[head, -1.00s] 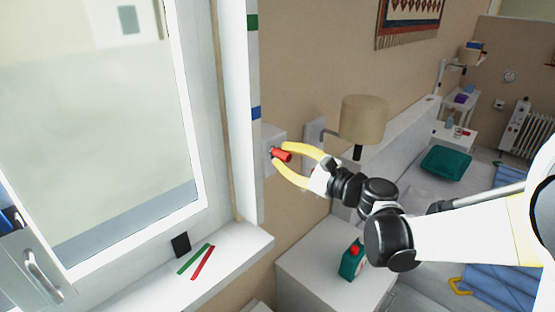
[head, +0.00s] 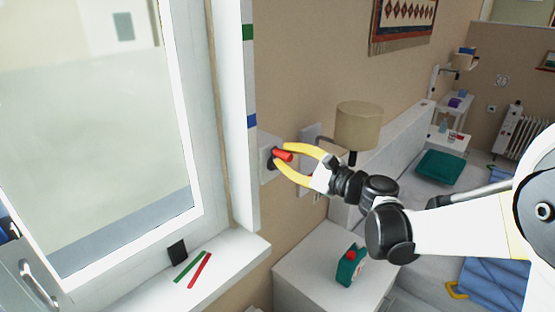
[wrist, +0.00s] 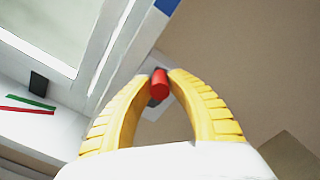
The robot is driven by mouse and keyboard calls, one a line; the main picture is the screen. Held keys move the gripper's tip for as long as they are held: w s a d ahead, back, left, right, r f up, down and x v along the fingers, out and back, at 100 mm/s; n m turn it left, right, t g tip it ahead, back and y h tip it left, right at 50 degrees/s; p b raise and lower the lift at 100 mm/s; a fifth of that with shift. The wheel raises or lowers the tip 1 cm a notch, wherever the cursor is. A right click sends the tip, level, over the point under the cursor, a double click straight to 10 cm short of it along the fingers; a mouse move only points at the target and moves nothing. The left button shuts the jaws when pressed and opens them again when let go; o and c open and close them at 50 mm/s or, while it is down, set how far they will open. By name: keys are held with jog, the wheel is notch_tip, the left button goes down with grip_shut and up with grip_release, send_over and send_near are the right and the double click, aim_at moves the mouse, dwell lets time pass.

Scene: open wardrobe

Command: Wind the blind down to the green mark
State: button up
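The red crank handle (head: 284,155) sticks out from a pale wall box beside the window. My gripper (head: 281,156) has its yellow fingertips on both sides of the handle and appears closed on it. The wrist view shows the red handle (wrist: 159,86) between the fingertips, with no clear gap. The green mark (head: 249,32) is high on the white strip beside the window. A blue mark (head: 252,121) sits lower on that strip. No blind fabric or lower edge can be made out over the window pane (head: 95,130).
A green and a red strip (head: 200,270) and a small black block (head: 178,252) lie on the sill. A lamp (head: 358,125) is right of the crank.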

jog(key=shift+w+d, duration=0.55)
jog(key=shift+w, duration=0.1)
jog(key=shift+w+d+f+b, duration=0.25)
jog(key=shift+w+d+b, duration=0.1)
jog(key=shift+w+d, duration=0.35)
jog(key=shift+a, duration=0.1)
jog(key=shift+o, duration=0.2)
jog(key=shift+w+d+f+b, duration=0.5)
jog(key=shift+w+f+b, duration=0.05)
jog(key=shift+w+f, duration=0.15)
jog(key=shift+r, duration=0.1)
